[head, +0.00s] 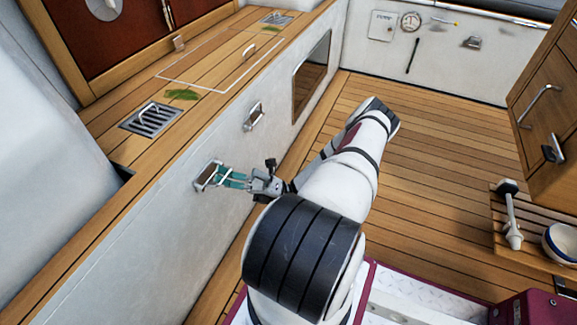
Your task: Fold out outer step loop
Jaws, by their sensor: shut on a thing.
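Two metal step loops are mounted on the white cockpit side wall. The nearer step loop (203,178) is at left centre, a metal frame at the wall. The other step loop (254,116) is farther along the wall, up and to the right, with nothing touching it. My gripper (223,176), with teal fingers, reaches in from the right and is shut on the nearer loop. The fingers hide part of that loop, and how far it stands out from the wall is hard to tell.
The wooden bench top (215,62) above the wall carries a metal grate (152,119) and a green leaf (182,94). A dark window (310,75) is farther along the wall. A wooden drawer cabinet (548,110) and a white bowl (562,243) are at right. The plank floor (440,150) is mostly clear.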

